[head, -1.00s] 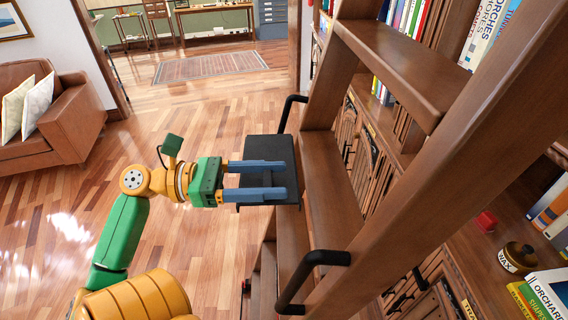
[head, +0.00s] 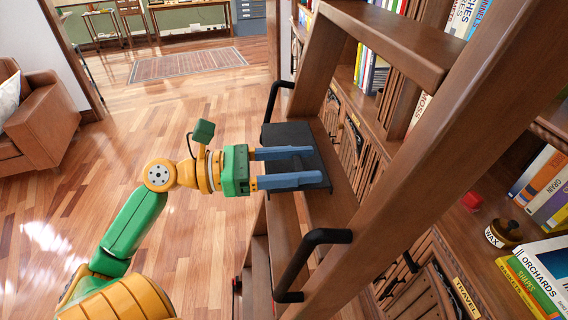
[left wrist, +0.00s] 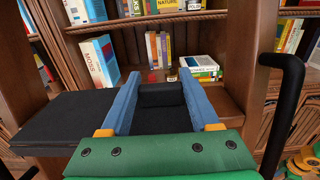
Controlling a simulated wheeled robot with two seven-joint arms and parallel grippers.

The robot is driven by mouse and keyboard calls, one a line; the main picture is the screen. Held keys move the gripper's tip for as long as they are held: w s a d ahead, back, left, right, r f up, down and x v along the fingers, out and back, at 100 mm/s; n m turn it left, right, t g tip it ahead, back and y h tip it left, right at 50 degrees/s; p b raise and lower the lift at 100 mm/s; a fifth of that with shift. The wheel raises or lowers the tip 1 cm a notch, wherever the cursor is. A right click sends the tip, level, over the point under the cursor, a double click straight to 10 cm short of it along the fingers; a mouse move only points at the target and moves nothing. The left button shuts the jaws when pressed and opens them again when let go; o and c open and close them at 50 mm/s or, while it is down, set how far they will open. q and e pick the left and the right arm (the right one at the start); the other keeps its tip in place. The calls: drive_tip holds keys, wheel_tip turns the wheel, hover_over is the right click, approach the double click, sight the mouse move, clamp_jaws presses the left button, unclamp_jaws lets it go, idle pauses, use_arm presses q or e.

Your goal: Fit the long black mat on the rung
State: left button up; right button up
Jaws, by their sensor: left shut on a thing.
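The long black mat (head: 290,133) lies flat across the wooden rung (head: 337,205) of the ladder in the head view, its left part jutting out past the rung's near edge. Whether it rests fully on the rung or is slightly above it, I cannot tell. My left gripper (head: 300,166) reaches in from the left, its two blue fingers over the mat. In the left wrist view, the fingers (left wrist: 160,95) close on a dark raised part of the mat, and the mat (left wrist: 70,118) stretches out to the left. My right gripper is in no view.
Black curved handrails (head: 318,250) flank the rung on the ladder's side rails. Bookshelves stand behind the ladder, with a red block (head: 472,201), a wax tin (head: 503,233) and several books. A brown sofa (head: 40,120) is at left; the floor between is clear.

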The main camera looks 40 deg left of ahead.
sight(326, 177)
use_arm(q)
drive_tip(key=shift+x, duration=1.5)
drive_tip(key=shift+f+x, duration=0.15)
drive_tip(key=shift+x, duration=0.55)
drive_tip(key=shift+f+x, duration=0.15)
drive_tip(key=shift+x, duration=0.5)
drive_tip(key=shift+w+d+f, duration=0.15)
drive_tip(key=shift+f, duration=0.3)
drive_tip(key=shift+f+b, duration=0.7)
drive_tip(key=shift+f, duration=0.35)
drive_tip(key=o, duration=1.5)
drive_tip(key=shift+o, duration=0.2)
